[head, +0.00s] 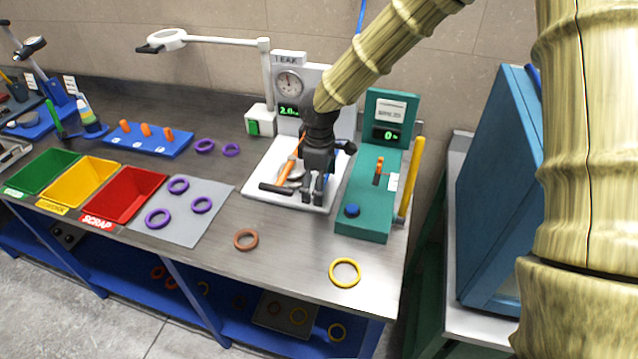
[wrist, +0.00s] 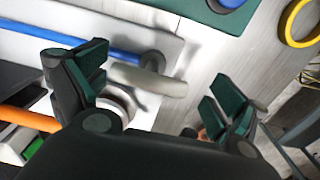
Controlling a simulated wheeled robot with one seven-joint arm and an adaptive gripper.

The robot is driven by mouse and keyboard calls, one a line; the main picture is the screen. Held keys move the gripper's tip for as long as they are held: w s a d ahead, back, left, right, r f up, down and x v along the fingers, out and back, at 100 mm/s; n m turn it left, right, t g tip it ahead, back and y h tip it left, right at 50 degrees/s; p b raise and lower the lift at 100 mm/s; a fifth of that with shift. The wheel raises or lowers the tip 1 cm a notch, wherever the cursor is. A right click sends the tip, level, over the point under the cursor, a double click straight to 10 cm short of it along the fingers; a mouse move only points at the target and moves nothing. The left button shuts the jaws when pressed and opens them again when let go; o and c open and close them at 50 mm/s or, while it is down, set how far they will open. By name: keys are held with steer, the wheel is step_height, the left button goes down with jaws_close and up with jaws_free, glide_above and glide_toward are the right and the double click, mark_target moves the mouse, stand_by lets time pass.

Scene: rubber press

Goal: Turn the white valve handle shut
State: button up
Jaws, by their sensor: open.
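The leak tester (head: 262,190) has a white base and a back panel with a dial gauge and a lit display. My gripper (head: 316,196) points down over the right part of that base, fingers apart. In the wrist view my open gripper (wrist: 160,92) has a pale, rounded bar (wrist: 148,81), seemingly the white valve handle, showing between its fingers, nearer the left finger. I cannot tell whether a finger touches it. In the head view my gripper hides most of this spot, so the handle's angle is unclear there.
A teal tester (head: 362,205) with a blue button and a yellow post (head: 411,180) stand close on the right. A yellow ring (head: 345,272) and brown ring (head: 246,240) lie in front. Coloured bins, including the red bin (head: 125,195), and a grey mat (head: 200,228) are left.

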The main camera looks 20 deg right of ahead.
steer(key=shift+w+f, duration=0.6)
steer(key=shift+w, duration=0.15)
steer(key=shift+c, duration=1.4)
steer(key=shift+w+f, duration=0.1)
steer(key=shift+w, duration=0.05)
steer(key=c, duration=0.7)
steer(key=shift+s+r, duration=0.3)
steer(key=shift+c, duration=0.2)
